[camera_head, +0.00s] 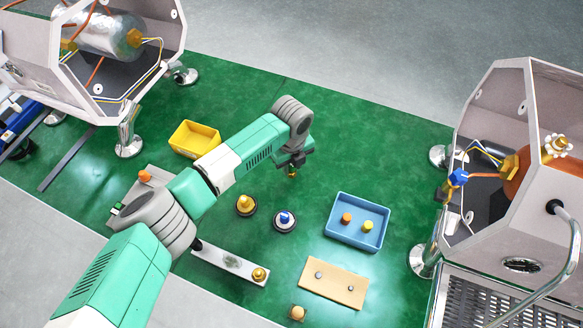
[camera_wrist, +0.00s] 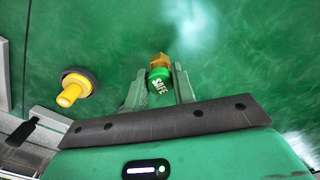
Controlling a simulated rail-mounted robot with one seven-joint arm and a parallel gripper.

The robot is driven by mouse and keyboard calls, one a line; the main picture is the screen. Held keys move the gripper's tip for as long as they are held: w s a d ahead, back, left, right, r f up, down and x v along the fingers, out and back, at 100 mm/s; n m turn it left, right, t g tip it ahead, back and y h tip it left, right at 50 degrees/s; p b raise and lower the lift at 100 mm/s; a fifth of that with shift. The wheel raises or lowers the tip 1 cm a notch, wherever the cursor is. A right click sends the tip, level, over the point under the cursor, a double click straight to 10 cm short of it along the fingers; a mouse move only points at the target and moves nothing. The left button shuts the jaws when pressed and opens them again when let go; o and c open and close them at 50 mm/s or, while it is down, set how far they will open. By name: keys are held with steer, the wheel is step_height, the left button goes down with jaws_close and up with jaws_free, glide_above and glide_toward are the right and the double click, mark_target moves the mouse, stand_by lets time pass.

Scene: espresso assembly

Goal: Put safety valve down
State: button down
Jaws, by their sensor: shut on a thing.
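The safety valve (camera_wrist: 160,77) has a green body lettered "SAFE" and a brass hex end, seen in the wrist view. My gripper (camera_wrist: 161,88) is shut on its green body, with one finger on each side. The brass end points away from the gripper. In the head view my gripper (camera_head: 291,163) is over the green mat (camera_head: 350,130), with the small brass end of the valve just below the fingers. I cannot tell whether the valve touches the mat.
A yellow bin (camera_head: 194,139) stands to the left. A yellow-topped round piece (camera_head: 245,205) and a blue-topped one (camera_head: 285,220) stand nearer. A blue tray (camera_head: 357,222) holds two small parts. A wooden board (camera_head: 333,284) lies in front. Open machine housings (camera_head: 520,150) flank the mat. The mat's far middle is clear.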

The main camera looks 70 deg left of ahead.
steer(key=shift+f, duration=0.65)
steer(key=shift+f, duration=0.45)
steer(key=c, duration=1.1)
jaws_free()
steer(key=shift+c, duration=0.2)
steer(key=shift+r, duration=0.1)
step_height(320, 180, up, 13)
steer(key=p, duration=0.3)
